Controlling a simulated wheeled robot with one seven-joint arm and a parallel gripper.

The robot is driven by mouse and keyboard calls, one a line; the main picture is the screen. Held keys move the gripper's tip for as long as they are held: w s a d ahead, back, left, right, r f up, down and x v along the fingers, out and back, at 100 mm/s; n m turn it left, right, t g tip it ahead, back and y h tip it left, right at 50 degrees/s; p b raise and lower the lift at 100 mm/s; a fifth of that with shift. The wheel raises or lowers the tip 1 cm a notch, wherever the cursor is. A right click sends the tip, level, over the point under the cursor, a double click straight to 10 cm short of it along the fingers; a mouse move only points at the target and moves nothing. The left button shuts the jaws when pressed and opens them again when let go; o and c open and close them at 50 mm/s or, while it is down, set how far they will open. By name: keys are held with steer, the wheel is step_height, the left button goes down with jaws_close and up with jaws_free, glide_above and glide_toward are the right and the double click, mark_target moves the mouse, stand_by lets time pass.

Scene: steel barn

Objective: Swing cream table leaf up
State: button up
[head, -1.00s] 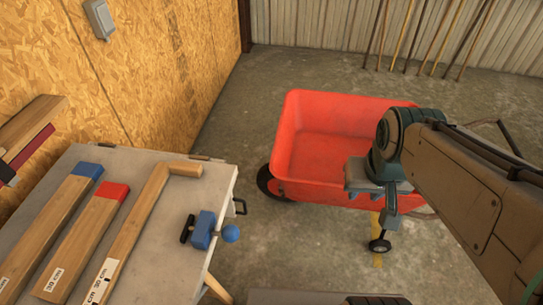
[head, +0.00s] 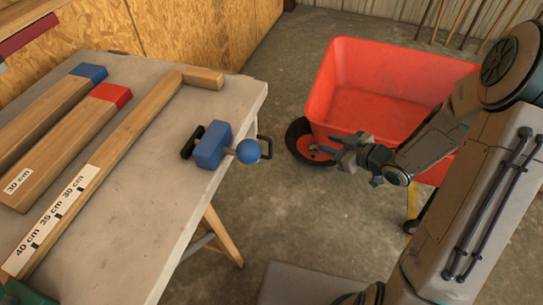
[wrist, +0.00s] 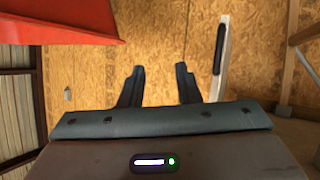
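The cream table (head: 180,160) fills the left of the head view, its top flat. A dark handle (head: 265,147) sticks out at its right edge; the leaf itself cannot be made out clearly there. In the wrist view a narrow cream panel (wrist: 221,75) with a dark handle (wrist: 219,48) stands right of the fingers, probably the leaf seen edge-on. My gripper (head: 333,146) is right of the handle, apart from it, pointing left. Its fingers are spread and empty, which also shows in the wrist view (wrist: 160,70).
A blue clamp (head: 212,146) with a blue ball knob sits at the table's right edge. Wooden bars (head: 110,165) lie on the top. A red wheelbarrow (head: 365,95) stands behind my gripper. Wooden legs (head: 225,237) show under the table. Concrete floor is clear between.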

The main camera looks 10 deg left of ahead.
mark_target(270, 158)
steer(key=s+a+f+n+g+y+b, duration=0.25)
steer(key=s+a+f+y, duration=0.2)
steer(key=y, duration=0.25)
steer(key=shift+m, duration=0.45)
steer(key=b+x, duration=0.1)
steer(key=x, duration=0.3)
steer(key=b+x, duration=0.1)
steer(key=x, duration=0.3)
steer(key=b+x, duration=0.1)
steer(key=x, duration=0.4)
steer(key=shift+s+a, duration=0.1)
steer(key=shift+s, duration=0.2)
jaws_close()
